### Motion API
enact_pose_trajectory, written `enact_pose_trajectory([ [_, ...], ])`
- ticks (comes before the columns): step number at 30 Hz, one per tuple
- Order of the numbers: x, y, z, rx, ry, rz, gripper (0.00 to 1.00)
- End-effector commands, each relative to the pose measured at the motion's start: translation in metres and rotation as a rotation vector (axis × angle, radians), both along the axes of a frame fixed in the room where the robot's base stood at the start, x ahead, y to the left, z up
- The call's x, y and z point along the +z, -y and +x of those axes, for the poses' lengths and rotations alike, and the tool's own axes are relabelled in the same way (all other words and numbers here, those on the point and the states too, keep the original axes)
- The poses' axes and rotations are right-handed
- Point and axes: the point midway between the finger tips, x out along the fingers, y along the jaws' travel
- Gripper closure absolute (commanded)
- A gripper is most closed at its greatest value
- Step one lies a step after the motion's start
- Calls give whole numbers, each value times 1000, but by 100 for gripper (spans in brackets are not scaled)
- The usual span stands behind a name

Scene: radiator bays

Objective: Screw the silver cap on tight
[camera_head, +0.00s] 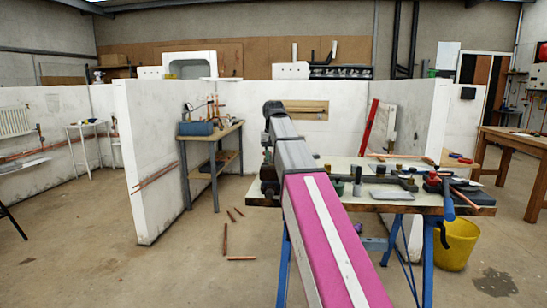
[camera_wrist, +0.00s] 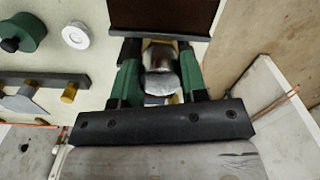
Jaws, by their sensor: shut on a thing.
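The silver cap (camera_wrist: 162,84) is in the middle of the wrist view, a shiny rounded metal piece. My gripper (camera_wrist: 159,76) has a green-padded finger on each side of it and is shut on it. The gripper and a dark surface above hide what the cap sits on, so I cannot tell how it is seated or how tight it is. In the head view my own arm covers the cap and most of the gripper at the left end of the workbench (camera_head: 345,165).
In the wrist view, a green and black round part (camera_wrist: 22,32), a white ring (camera_wrist: 75,35) and a brass-ended fitting (camera_wrist: 69,93) lie to the left. In the head view, tools and fittings crowd the workbench, with a yellow bucket (camera_head: 457,245) below. Copper pipe offcuts (camera_head: 241,258) lie on the floor.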

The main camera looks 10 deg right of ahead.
Motion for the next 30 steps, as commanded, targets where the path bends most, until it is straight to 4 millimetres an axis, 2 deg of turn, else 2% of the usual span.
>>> enact_pose_trajectory([
  [30,-1,2,-1,-1150,1,-4,91],
])
